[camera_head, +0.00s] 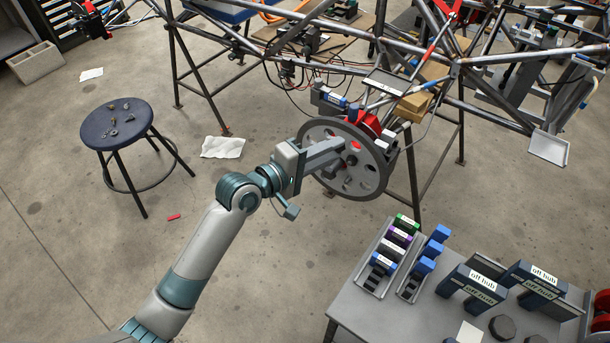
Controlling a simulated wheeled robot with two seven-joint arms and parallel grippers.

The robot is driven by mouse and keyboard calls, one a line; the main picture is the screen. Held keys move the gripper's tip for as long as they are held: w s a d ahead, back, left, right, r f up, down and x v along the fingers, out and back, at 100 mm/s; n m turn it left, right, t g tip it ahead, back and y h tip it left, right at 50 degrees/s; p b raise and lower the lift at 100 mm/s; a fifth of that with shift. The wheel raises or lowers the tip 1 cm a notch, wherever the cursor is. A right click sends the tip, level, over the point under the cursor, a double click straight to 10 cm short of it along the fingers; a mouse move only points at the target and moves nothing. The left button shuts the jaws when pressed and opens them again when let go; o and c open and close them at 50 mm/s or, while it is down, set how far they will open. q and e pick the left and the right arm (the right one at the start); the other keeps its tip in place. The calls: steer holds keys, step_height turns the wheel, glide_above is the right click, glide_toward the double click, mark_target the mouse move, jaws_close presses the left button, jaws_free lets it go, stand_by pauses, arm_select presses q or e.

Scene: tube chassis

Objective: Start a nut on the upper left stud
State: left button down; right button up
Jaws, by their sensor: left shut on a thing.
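A grey round wheel plate (371,183) with round holes stands upright on the hub at the near end of the tube chassis (455,67). Red shows at its centre and behind its upper right edge. My left gripper (338,154) reaches in from the lower left, its fingers at the upper left of the plate's face. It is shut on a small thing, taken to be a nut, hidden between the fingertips. The upper left stud is also hidden by the fingers, so I cannot tell whether the nut touches it. My right gripper is not in view.
A dark round stool (105,137) at left carries several small dark parts. A grey table (349,303) at lower right holds trays of blocks and labelled blue stands. White paper (222,147) and a red strip (174,217) lie on the floor. Open floor lies left of my arm.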

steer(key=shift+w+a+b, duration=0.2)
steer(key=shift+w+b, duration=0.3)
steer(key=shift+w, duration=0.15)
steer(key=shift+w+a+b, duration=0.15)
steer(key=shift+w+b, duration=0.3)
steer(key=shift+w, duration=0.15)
arm_select(q)
steer(key=a+f+n+t+y, duration=0.2)
steer(key=a+f+n+t, duration=0.1)
steer(key=f, duration=0.4)
steer(key=a+t, duration=0.1)
steer(key=a, duration=0.1)
steer(key=shift+w+a+f+t, duration=0.3)
steer(key=shift+a+f, duration=0.1)
steer(key=shift+w+d, duration=0.1)
steer(key=shift+w, duration=0.05)
arm_select(e)
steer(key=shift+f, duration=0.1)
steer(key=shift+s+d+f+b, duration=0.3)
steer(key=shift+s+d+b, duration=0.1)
steer(key=shift+b, duration=0.15)
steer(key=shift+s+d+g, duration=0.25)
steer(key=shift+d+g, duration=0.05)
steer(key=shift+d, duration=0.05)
arm_select(q)
steer(key=x, duration=0.2)
steer(key=shift+w+d, duration=0.25)
steer(key=shift+w, duration=0.05)
